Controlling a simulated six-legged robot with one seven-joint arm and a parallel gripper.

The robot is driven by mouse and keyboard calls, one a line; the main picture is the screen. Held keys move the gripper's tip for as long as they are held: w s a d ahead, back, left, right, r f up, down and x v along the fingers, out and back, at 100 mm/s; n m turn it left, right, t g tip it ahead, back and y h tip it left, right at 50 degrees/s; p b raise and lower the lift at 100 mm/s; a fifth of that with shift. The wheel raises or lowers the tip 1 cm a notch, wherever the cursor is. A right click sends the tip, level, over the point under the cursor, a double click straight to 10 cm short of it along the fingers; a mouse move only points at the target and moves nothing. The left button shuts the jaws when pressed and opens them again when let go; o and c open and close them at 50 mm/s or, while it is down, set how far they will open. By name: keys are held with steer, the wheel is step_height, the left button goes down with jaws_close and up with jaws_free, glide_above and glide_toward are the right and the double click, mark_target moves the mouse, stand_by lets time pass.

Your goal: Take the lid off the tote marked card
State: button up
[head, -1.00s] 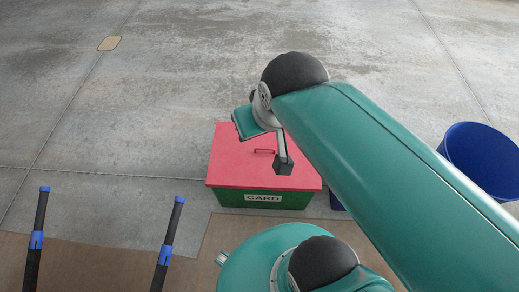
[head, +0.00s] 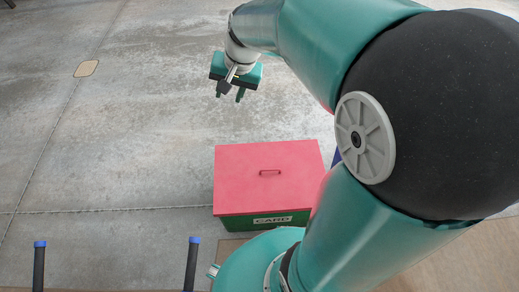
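The tote marked CARD (head: 270,221) is a green box standing on the floor, with a white label on its near side. Its flat red lid (head: 240,185) lies on top and covers it. A small dark red handle (head: 270,172) stands up near the middle of the lid. My gripper (head: 230,95) is beyond the tote and up to the left, apart from the lid. Its two dark fingers are spread with a gap between them, and nothing shows in it. My arm hides the tote's lower right part.
The concrete floor (head: 130,130) is clear to the left of and beyond the tote. A brown board or mat edge (head: 228,248) lies in front of the tote. A sliver of a blue bin (head: 336,157) shows at the tote's right, mostly behind my arm.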

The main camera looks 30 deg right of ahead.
steer(key=w+d+f+m, duration=0.2)
steer(key=w+d+f, duration=0.1)
steer(key=w+f, duration=0.15)
steer(key=m+g+y, duration=0.1)
steer(key=m+y, duration=0.1)
steer(key=m, duration=1.2)
glide_above(270, 170)
steer(key=d, duration=0.3)
steer(key=f, duration=5.6)
steer(key=shift+s+f, duration=0.3)
steer(key=shift+f, duration=0.1)
steer(key=shift+a+x, duration=0.2)
steer(key=shift+x, duration=1.3)
steer(key=shift+a+x, duration=0.15)
steer(key=shift+x, duration=1.35)
steer(key=shift+s+r, duration=0.1)
steer(key=shift+s, duration=0.05)
steer(key=shift+c, duration=0.3)
